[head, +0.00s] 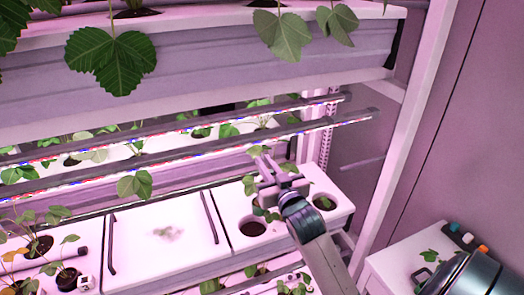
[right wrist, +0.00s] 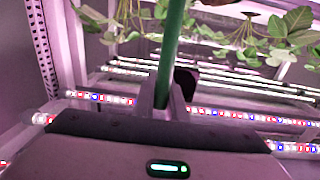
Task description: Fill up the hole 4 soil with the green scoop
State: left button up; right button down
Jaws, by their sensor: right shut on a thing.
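The right gripper (head: 268,172) is above the right-hand white planter box (head: 290,236) on the middle shelf. In the right wrist view its fingers (right wrist: 166,106) are shut on a green handle (right wrist: 171,45), which I take to be the green scoop's. The scoop's bowl is not visible, so I cannot tell whether it holds soil. The planter box has a round hole (head: 252,228) with dark contents in front and another hole (head: 325,202) with a green leaf at right. The gripper partly hides the area between them. The left gripper is not in view.
Light bars (head: 200,151) run across the rack above the shelf, close to the gripper. A white upright post (head: 405,120) stands to the right. A white side table (head: 395,262) with small bottles (head: 465,240) is at lower right.

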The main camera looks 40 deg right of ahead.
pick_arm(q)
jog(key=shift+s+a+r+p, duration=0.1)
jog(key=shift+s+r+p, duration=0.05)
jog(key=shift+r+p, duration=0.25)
pick_arm(e)
jog(key=w+a+f+n+g+h, duration=0.1)
jog(key=w+a+f+n, duration=0.2)
jog(key=a+n, duration=0.3)
jog(key=w+a+f+n+g+h, duration=0.1)
jog(key=w+a+f+n+g, duration=0.1)
jog(key=a+f+n, duration=0.4)
jog(key=shift+w+a+f+n, duration=0.15)
jog(key=shift+w+a+n, duration=0.55)
jog(key=shift+n, duration=0.7)
dwell(0.9)
